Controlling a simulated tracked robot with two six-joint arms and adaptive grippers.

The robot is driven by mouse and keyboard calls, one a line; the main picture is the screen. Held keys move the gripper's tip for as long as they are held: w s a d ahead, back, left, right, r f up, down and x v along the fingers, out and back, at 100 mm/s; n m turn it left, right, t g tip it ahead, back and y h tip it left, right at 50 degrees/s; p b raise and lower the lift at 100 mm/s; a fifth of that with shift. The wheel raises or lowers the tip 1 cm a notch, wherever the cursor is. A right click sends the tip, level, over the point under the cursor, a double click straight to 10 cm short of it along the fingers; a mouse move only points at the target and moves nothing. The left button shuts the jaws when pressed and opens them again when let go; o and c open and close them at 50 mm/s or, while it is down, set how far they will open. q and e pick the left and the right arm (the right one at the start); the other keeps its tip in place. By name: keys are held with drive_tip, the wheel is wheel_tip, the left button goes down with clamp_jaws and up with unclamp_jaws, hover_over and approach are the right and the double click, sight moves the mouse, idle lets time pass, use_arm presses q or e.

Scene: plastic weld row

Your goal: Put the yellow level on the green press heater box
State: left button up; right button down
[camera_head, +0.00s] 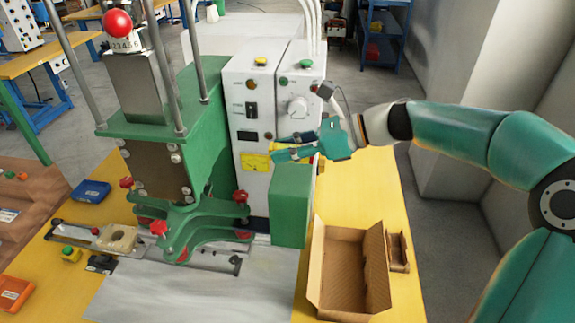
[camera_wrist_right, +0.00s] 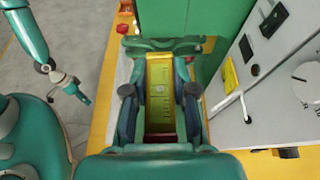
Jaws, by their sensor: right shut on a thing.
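The yellow level (camera_wrist_right: 160,92) shows between the two fingers of my right gripper (camera_wrist_right: 159,100) in the right wrist view. My right gripper is shut on it, and the fingers cover its sides. In the head view my right gripper (camera_head: 285,150) is in front of the white control cabinet, just above the green heater box (camera_head: 290,208). The level is mostly hidden by the gripper there. I cannot tell whether the level touches the box. What seems to be my left gripper (camera_wrist_right: 72,88) hangs at the left of the wrist view, far from the level, too small to read.
The white control cabinet (camera_head: 240,95) with knobs and buttons stands close behind the gripper. The green press (camera_head: 160,130) stands left of the heater box. An open cardboard box (camera_head: 345,270) sits right of it on the yellow table (camera_head: 375,190). A blue tray (camera_head: 91,191) lies at the left.

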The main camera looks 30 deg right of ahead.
sight(287, 175)
drive_tip(key=shift+f, duration=2.15)
drive_tip(key=c, duration=0.9)
unclamp_jaws()
drive_tip(key=shift+f, duration=0.1)
drive_tip(key=shift+c, duration=0.2)
drive_tip(key=shift+s, duration=0.1)
drive_tip(key=shift+d, duration=0.1)
drive_tip(key=b+v, duration=0.1)
drive_tip(key=v, duration=1.1)
drive_tip(key=shift+b, duration=0.3)
